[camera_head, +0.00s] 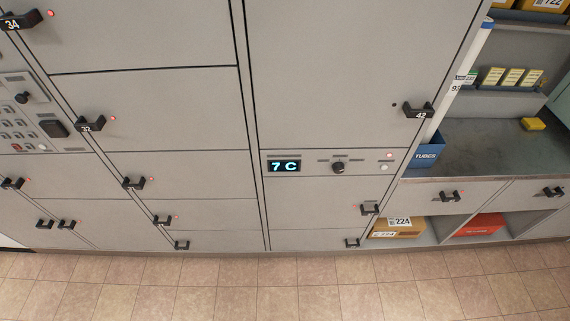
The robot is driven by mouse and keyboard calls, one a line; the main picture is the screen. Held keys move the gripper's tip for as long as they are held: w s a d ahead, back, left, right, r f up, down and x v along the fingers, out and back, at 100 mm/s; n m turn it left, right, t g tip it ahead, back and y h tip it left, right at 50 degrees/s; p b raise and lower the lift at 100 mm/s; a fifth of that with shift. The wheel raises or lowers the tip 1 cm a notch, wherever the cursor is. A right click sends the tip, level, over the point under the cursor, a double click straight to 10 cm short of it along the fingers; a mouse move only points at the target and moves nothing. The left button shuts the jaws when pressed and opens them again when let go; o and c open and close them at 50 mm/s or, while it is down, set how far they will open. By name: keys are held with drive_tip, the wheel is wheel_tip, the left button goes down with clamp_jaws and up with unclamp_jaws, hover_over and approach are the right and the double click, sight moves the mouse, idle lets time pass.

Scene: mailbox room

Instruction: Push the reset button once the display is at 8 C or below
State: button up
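The display (285,166) on the grey locker front reads "7 C" in pale blue digits on black. To its right on the same strip is a round black knob (338,168). Further right, a small whitish round button (384,167) sits below a lit red light (388,155); its label is too small to read, so I cannot tell for sure that it is the reset button. My gripper is not in this view.
Lockers with black handles, such as one marked 42 (418,111), surround the strip. A keypad panel (20,122) is at the left. At the right, a counter (480,150) holds a blue TUBES box (428,152). The tiled floor (250,285) in front is clear.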

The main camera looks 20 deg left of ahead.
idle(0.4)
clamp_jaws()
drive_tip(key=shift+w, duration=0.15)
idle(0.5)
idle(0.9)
